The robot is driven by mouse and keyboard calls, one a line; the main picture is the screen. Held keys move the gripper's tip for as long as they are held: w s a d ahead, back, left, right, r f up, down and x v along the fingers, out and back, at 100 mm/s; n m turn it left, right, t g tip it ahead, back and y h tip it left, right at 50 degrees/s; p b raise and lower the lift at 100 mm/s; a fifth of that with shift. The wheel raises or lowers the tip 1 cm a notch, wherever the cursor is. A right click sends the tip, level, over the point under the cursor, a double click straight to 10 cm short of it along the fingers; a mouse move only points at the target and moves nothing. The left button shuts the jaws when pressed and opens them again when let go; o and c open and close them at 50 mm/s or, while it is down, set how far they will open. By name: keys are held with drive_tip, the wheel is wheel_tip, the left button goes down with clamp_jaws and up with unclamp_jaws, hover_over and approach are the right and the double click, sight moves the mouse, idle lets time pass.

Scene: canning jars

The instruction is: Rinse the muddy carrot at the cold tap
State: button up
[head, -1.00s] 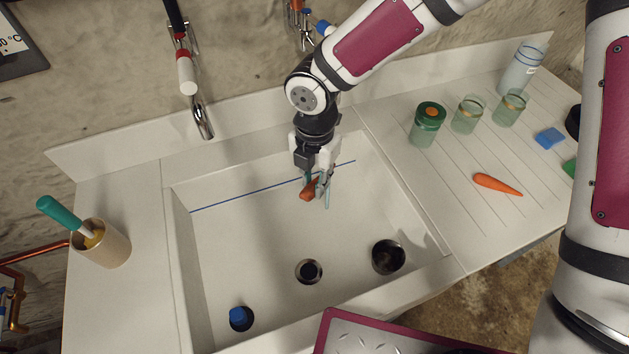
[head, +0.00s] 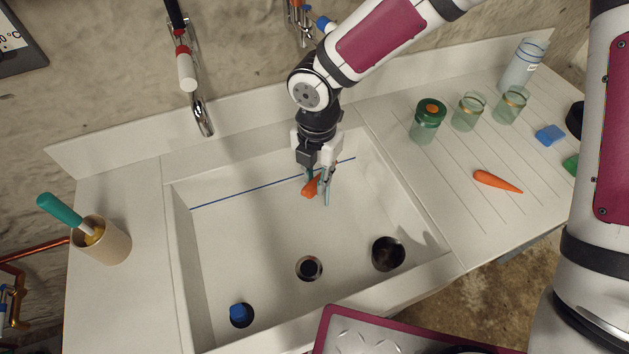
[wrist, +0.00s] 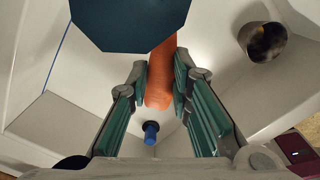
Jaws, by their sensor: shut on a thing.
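My gripper (head: 317,183) is shut on an orange carrot (head: 308,188) over the back of the white sink (head: 240,235). In the wrist view the carrot (wrist: 161,80) lies between the green finger pads; the part seen looks plain orange. A dark teal faceted shape (wrist: 130,22) covers its upper part there. A pale blue upright streak (head: 327,192), perhaps running water, shows beside the fingers in the head view. The blue-marked tap (head: 325,24) is at the wall; my arm hides its spout.
A red-marked tap (head: 186,70) stands left. A dark cup (head: 388,254), a drain (head: 309,268) and a blue stopper (head: 239,312) are in the sink. A brush pot (head: 105,243) stands left.

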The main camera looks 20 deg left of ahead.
drive_tip(key=shift+a, duration=0.2)
drive_tip(key=shift+s, duration=0.1)
drive_tip(key=s+d+p, duration=0.1)
drive_tip(key=s+d, duration=0.1)
drive_tip(key=s, duration=0.5)
drive_tip(key=shift+s+p, duration=0.3)
drive_tip(key=shift+s, duration=0.05)
idle(0.3)
drive_tip(key=shift+d, duration=0.1)
idle(0.6)
idle(0.5)
drive_tip(key=s+d+r+p, duration=0.1)
drive_tip(key=s+r+p, duration=0.2)
drive_tip(key=s+r, duration=0.1)
drive_tip(key=shift+s+d+p, duration=0.15)
drive_tip(key=shift+s+p, duration=0.25)
idle(0.8)
